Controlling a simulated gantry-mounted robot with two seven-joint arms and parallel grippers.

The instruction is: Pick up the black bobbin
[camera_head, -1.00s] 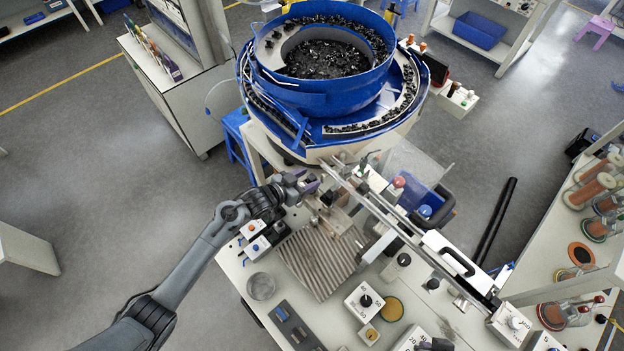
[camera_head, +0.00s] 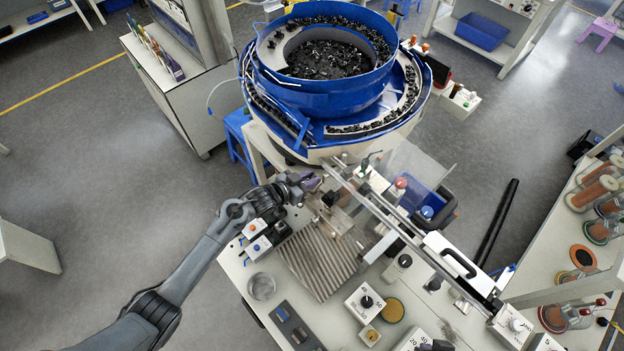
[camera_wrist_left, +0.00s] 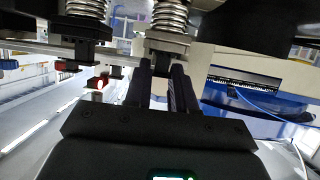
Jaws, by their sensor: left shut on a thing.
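My left gripper (camera_head: 312,181) is at the back left of the workbench, just below the blue feeder bowl and left of the slanted rail. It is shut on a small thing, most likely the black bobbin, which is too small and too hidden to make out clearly. In the left wrist view the two dark fingers (camera_wrist_left: 162,88) stand close together, below a spring-loaded fixture. Many small black parts (camera_head: 330,58) lie in the bowl (camera_head: 312,99). My right gripper is not in view.
A slanted rail (camera_head: 400,225) with a clear guard crosses the bench right of the gripper. A ribbed plate (camera_head: 317,260), a small round dish (camera_head: 261,286) and knob boxes (camera_head: 366,301) stand in front. Wire spools (camera_head: 597,192) stand at the right.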

